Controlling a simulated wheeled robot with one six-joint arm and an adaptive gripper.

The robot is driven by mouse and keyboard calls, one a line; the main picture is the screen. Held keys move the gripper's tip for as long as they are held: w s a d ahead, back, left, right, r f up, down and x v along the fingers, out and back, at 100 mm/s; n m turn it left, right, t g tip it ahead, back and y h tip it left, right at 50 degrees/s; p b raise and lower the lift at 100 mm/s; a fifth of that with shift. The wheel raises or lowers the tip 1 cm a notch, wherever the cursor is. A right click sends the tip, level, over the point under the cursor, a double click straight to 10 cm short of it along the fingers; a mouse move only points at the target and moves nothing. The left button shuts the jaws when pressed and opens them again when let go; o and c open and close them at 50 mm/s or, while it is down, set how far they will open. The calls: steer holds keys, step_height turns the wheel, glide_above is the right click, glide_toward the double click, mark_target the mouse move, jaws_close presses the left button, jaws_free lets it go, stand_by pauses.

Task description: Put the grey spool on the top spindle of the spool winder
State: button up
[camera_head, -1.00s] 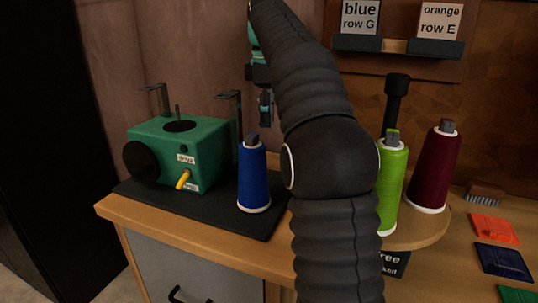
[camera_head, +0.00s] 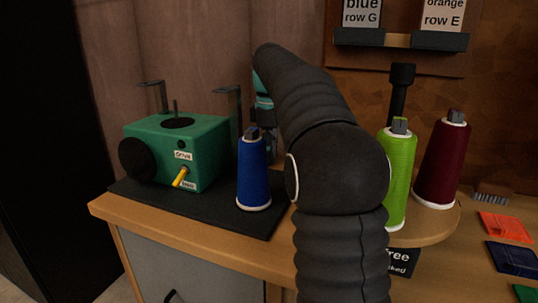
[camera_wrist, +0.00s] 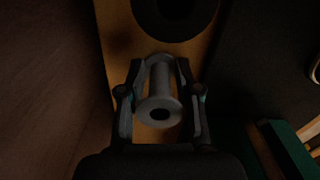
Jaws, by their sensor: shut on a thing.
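The grey spool (camera_wrist: 160,104) is between the fingers of my gripper (camera_wrist: 160,68) in the wrist view, which are shut on it. One flange with a dark centre hole faces the wrist camera. In the head view my gripper is mostly hidden behind my arm and the blue cone, so the spool is not visible there. The spool winder (camera_head: 205,150) is a green box at left with a thin upright spindle (camera_head: 176,107) on top, bare. My gripper is to its right. I cannot tell whether the spool touches the wood below it.
A blue thread cone (camera_head: 253,175) stands on the dark mat (camera_head: 225,212) beside the winder. Two metal brackets (camera_head: 228,90) rise behind the winder. Green (camera_head: 398,175) and maroon (camera_head: 442,165) cones stand right of my arm. A dark round thing (camera_wrist: 175,12) is ahead in the wrist view.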

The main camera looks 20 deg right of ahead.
steer(key=shift+f, duration=0.1)
steer(key=o, duration=0.7)
steer(key=shift+o, duration=0.2)
step_height(320, 180, up, 12)
steer(key=p, duration=0.4)
steer(key=shift+r, duration=0.2)
